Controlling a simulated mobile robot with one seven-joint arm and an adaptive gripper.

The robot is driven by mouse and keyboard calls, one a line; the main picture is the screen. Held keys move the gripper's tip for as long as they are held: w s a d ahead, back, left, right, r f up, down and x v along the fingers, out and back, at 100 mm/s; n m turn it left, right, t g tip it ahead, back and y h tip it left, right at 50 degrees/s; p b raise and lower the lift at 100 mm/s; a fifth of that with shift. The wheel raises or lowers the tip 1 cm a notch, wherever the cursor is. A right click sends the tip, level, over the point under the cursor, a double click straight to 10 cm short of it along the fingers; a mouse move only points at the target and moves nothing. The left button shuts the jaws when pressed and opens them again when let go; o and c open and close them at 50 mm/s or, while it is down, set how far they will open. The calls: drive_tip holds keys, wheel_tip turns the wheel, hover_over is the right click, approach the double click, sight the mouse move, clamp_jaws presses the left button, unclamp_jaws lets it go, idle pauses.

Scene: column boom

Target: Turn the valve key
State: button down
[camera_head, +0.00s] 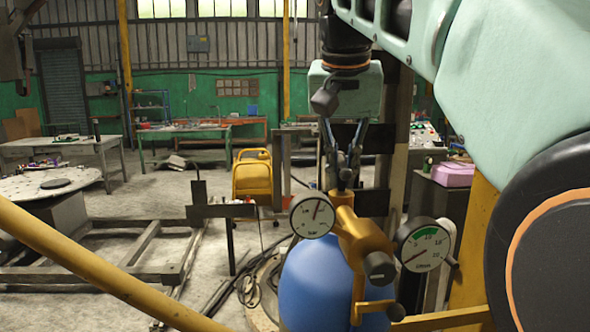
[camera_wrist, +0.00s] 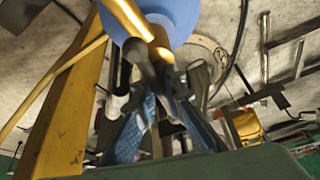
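A blue gas cylinder (camera_head: 317,285) stands in the lower middle of the head view with a brass valve body (camera_head: 362,238) on top. It also shows at the top of the wrist view (camera_wrist: 182,18). The valve key is a small dark grey piece at the top of the valve, mostly hidden by my fingers. My gripper (camera_head: 343,172) points down over the valve, its fingers drawn together at the key. In the wrist view my gripper (camera_wrist: 166,82) has its fingertips close on either side of the dark piece. The exact contact is hard to see.
A left gauge (camera_head: 312,215) and a right gauge (camera_head: 425,245) flank the valve closely. A yellow bar (camera_head: 90,260) crosses the lower left.

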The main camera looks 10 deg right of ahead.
sight(343, 162)
drive_tip(key=c, duration=2)
unclamp_jaws()
drive_tip(key=shift+r, duration=0.1)
drive_tip(key=shift+v, duration=3.65)
drive_tip(key=shift+o, duration=0.2)
drive_tip(key=shift+s, duration=0.1)
